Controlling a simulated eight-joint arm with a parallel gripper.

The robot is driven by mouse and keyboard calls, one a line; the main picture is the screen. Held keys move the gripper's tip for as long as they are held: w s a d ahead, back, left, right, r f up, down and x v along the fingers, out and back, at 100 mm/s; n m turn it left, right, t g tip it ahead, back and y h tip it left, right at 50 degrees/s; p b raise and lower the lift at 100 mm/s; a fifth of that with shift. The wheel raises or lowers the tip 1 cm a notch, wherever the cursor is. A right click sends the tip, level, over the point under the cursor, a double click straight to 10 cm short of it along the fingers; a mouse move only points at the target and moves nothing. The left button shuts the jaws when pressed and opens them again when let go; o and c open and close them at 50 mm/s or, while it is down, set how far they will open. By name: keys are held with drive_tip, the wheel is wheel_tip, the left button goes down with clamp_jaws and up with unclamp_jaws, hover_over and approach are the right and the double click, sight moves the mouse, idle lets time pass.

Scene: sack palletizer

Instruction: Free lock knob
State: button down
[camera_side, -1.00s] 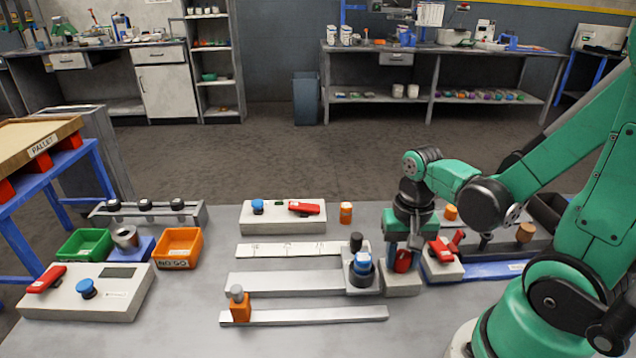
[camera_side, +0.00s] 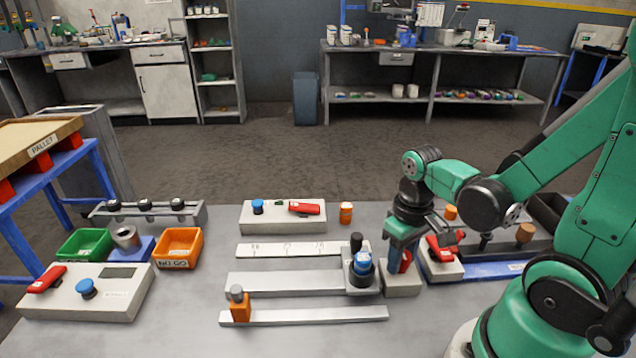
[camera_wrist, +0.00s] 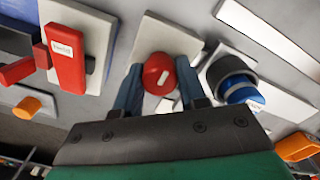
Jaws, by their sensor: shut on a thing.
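The red knob (camera_side: 405,263) stands on a pale block (camera_side: 401,285) just right of the slide rails. In the wrist view the round red knob (camera_wrist: 158,72), with a white mark on its face, sits between my two blue fingers. My gripper (camera_side: 397,254) points down over the block, and in the wrist view my gripper (camera_wrist: 160,80) is shut on the knob's sides. The fingers partly cover the knob in the side view. Which knob the task's name means is not labelled.
A carriage with a blue-topped black knob (camera_side: 362,263) stands close left of my gripper. A red-handled switch box (camera_side: 442,262) stands close on the right. An orange cylinder (camera_side: 346,212) is behind.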

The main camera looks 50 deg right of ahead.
idle(0.4)
drive_tip(key=shift+c, duration=2.4)
unclamp_jaws()
drive_tip(key=shift+r, duration=2.85)
drive_tip(key=w+a+r+n+t, duration=0.2)
drive_tip(key=w+a+r+t, duration=0.2)
drive_tip(key=w+a+t, duration=0.2)
drive_tip(key=shift+w+a+r+t, duration=0.2)
drive_tip(key=shift+w+r+t, duration=0.2)
drive_tip(key=shift+t, duration=0.2)
